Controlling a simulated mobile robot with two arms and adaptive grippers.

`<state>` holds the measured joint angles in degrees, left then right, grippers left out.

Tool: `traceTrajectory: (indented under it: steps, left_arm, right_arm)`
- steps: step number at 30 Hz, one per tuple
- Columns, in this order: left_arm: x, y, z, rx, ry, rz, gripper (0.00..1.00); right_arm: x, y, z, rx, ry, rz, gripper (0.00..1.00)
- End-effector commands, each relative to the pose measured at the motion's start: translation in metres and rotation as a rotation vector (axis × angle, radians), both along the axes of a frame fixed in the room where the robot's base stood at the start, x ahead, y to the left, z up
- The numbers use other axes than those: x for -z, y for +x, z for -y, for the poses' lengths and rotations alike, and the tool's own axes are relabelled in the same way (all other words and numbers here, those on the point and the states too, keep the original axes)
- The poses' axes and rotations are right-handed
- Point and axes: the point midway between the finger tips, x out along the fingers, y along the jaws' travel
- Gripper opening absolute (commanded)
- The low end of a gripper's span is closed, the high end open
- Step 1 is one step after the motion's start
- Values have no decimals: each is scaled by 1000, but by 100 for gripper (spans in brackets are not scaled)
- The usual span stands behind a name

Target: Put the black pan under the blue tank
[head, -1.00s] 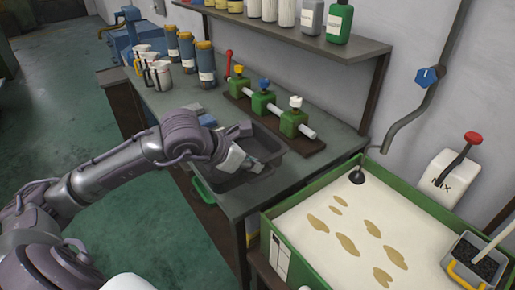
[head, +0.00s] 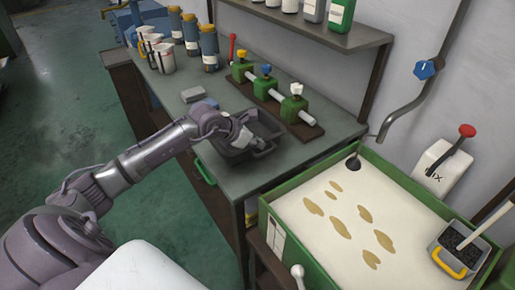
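The black pan (head: 270,127) is a dark rectangular tray on the grey workbench, beside the board with the green valves. A handle shows on its near right side. My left gripper (head: 244,139) reaches over the pan from the left, with its light grey fingers low inside or just above it, close to the handle side. The gripper hides part of the pan. I cannot tell whether the fingers are open or touch the pan. A blue piece of equipment (head: 147,14), possibly the blue tank, stands at the far end of the bench, cut by the top edge. My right gripper is out of view.
The valve board (head: 272,99) stands close behind the pan. Jugs (head: 163,57) and jars (head: 208,47) stand farther along the bench (head: 238,180). Small grey blocks (head: 193,95) lie left of the pan. A green-walled sand box (head: 420,192) with a pipe above is at right.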

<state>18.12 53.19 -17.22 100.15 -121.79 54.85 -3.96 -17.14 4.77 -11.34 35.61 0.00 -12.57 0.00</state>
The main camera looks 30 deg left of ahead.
Motion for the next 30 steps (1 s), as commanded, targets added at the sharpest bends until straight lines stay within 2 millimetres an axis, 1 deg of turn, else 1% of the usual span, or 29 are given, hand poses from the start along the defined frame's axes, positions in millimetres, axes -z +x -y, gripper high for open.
traceTrajectory:
  steps: [3, 6, 14, 17, 21, 22, 23, 30]
  left_arm:
    - [17, -1, 1, -1, -2, -5, 0]
    - [29, -1, 0, -1, -2, -3, 0]
    - [33, 0, 0, -1, 0, 1, 0]
    - [36, -1, 0, -1, 1, 0, 0]
    - [36, -1, 0, -1, 0, -2, 24]
    - [36, -1, 0, -1, 0, -2, 28]
    - [36, -1, 0, -1, 0, -2, 31]
    - [35, -1, 0, -1, 0, -2, 31]
  right_arm:
    - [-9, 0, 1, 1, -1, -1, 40]
    - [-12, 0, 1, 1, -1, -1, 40]
    - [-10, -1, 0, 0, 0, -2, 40]
    - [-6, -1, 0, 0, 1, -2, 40]
    - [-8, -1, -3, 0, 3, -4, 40]
    - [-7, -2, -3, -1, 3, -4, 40]
    - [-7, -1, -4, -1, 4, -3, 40]
    - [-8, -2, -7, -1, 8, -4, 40]
